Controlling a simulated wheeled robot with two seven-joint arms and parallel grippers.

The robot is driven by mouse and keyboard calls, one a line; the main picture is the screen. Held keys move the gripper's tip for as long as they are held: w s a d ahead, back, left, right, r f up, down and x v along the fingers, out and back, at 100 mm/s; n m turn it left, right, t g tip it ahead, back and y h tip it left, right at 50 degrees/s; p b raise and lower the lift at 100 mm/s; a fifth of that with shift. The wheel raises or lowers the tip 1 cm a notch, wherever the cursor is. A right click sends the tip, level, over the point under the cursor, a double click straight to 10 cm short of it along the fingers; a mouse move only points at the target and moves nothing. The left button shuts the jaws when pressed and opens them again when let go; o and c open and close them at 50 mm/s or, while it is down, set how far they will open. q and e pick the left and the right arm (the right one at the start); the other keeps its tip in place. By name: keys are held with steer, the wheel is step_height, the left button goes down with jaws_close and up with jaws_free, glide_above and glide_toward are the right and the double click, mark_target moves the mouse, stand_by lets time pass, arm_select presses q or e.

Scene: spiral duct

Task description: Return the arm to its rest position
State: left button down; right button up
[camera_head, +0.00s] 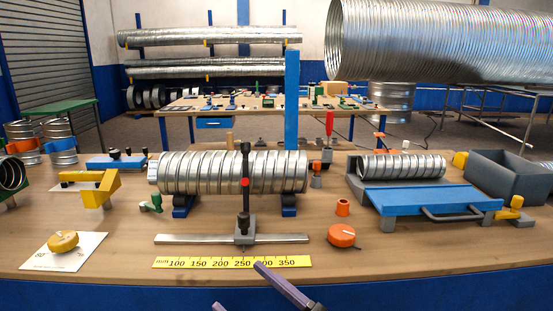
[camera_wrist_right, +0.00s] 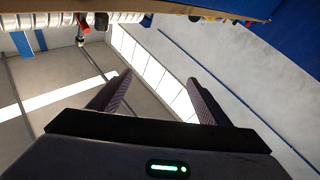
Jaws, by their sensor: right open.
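My right gripper (camera_head: 237,285) shows at the bottom middle of the head view, in front of the workbench's near edge. Its two purple-grey fingers are apart, with nothing between them. In the right wrist view its fingers (camera_wrist_right: 158,77) are also spread and empty, with the underside of the bench edge along the top. Most of my right arm is out of the head view. My left gripper does not show in either view.
The workbench (camera_head: 110,262) holds a spiral duct (camera_head: 235,172) on blue supports. A clamp post (camera_head: 245,190), yellow ruler (camera_head: 232,262), orange knob (camera_head: 342,236) and blue tray (camera_head: 435,201) stand near. The bench front (camera_head: 120,298) lies close to my right gripper.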

steer(key=s+d+f+m+h, duration=0.35)
steer(key=d+f+h, duration=0.2)
steer(key=f, duration=0.25)
steer(key=s+d+f+m+h, duration=0.35)
steer(key=d+f, duration=0.25)
steer(key=f, duration=0.3)
steer(key=s+d+f+m+h, duration=0.2)
steer(key=d+f+m+h, duration=0.25)
steer(key=f, duration=0.35)
steer(key=s+d+f+g+h, duration=0.2)
steer(key=s+d+f+g, duration=0.2)
steer(key=s+f, duration=0.4)
steer(key=s+d, duration=0.1)
steer(key=s, duration=0.2)
steer(key=shift+s+f, duration=0.2)
steer(key=shift+s, duration=0.2)
steer(key=shift+d, duration=0.1)
